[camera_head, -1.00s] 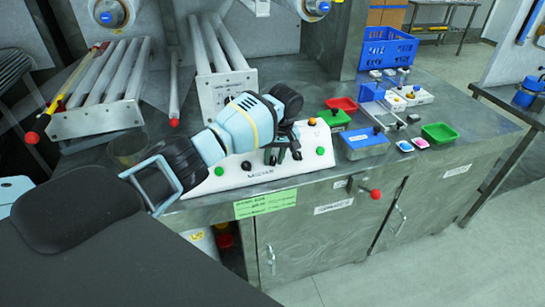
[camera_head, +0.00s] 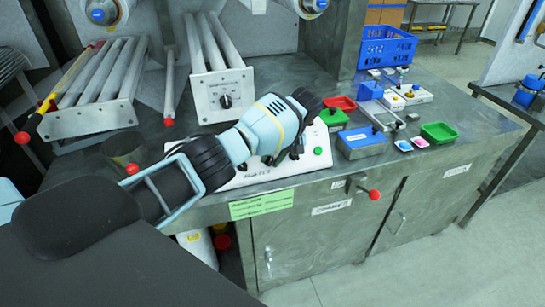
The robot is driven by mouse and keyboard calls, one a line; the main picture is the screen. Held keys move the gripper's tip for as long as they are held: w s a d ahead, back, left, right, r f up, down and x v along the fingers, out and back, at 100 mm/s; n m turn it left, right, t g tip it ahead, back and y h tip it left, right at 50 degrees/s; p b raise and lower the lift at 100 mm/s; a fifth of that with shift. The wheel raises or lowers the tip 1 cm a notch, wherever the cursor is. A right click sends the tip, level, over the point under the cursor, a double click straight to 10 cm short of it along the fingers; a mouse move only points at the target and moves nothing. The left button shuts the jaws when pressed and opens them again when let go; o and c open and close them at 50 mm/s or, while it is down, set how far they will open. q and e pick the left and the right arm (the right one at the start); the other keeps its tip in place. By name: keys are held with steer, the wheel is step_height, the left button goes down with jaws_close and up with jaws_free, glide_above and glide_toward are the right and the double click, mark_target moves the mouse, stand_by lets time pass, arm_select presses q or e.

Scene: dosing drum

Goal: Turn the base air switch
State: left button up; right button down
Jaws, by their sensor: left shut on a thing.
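A white sloping control panel (camera_head: 315,160) stands at the front of the steel bench, with black knobs and a green button (camera_head: 318,151) on its face. A black knob (camera_head: 243,167) shows at its left part. My left gripper (camera_head: 284,154) reaches down over the middle of the panel and is shut on a dark switch there. The arm and fingers hide most of that switch, so its angle cannot be told. The panel's lettering is too small to read surely. My right gripper is not in view.
Behind the arm stands a roller unit with a black knob on its white plate (camera_head: 208,103). To the right are a red tray (camera_head: 342,104), a blue box (camera_head: 362,143), a green tray (camera_head: 440,132) and a blue crate (camera_head: 388,47). A red-tipped lever (camera_head: 374,194) juts from the bench front.

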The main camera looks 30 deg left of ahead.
arm_select(q)
steer(key=o, duration=0.6)
steer(key=v, duration=0.7)
steer(key=shift+w+d+r, duration=0.1)
steer(key=shift+w+r, duration=0.05)
steer(key=shift+r, duration=0.2)
